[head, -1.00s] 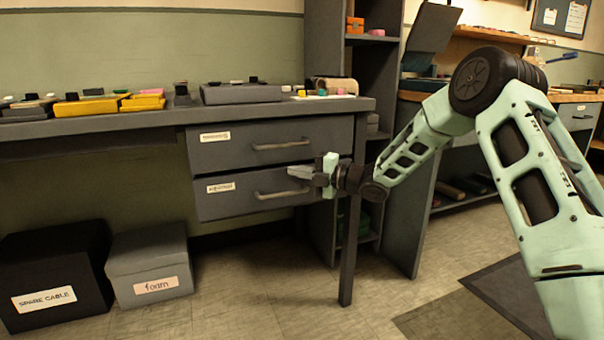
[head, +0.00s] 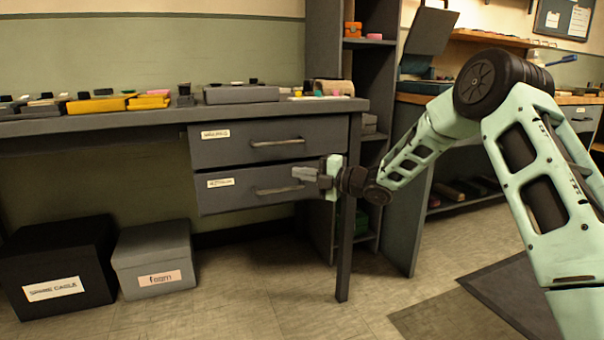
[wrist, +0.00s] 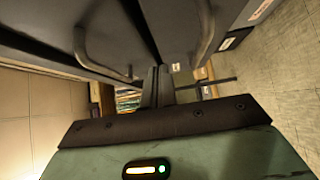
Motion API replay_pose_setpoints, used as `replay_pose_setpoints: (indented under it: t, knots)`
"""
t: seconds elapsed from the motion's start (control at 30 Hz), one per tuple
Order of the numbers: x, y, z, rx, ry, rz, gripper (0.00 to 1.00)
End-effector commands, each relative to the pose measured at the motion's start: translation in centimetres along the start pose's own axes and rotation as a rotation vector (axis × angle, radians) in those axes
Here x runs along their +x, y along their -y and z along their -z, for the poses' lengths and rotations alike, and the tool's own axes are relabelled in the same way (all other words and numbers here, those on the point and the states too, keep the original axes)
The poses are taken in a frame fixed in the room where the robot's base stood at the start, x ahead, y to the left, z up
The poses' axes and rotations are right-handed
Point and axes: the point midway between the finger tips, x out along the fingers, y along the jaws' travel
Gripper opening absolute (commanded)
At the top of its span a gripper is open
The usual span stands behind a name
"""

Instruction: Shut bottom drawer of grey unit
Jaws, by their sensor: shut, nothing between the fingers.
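The grey unit under the bench has two drawers, each with a bar handle and a white label. The bottom drawer (head: 235,190) looks slightly out, its front a little ahead of the top drawer (head: 235,147). Its handle (head: 280,190) is at the right of its front. My gripper (head: 296,173) is shut and empty, with its fingertips at the right part of the bottom drawer front, above the handle's right end. I cannot tell whether they touch it. In the wrist view the shut fingers (wrist: 157,85) point at the drawer fronts, between two handles.
A bench leg (head: 348,220) stands right of the drawers, close to my wrist. A dark shelf unit (head: 375,75) is behind it. A black box (head: 60,255) and a grey box labelled foam (head: 150,245) sit on the floor at left. Trays and small items lie on the benchtop.

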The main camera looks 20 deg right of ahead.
Motion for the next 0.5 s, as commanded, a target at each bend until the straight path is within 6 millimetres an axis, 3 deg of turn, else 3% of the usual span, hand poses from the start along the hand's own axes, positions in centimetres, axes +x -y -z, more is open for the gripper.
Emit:
replay_pose_setpoints:
  t: [0.5]
  knots:
    - [-7.3,-0.3,0.0,0.002,0.002,0.001,0.0]
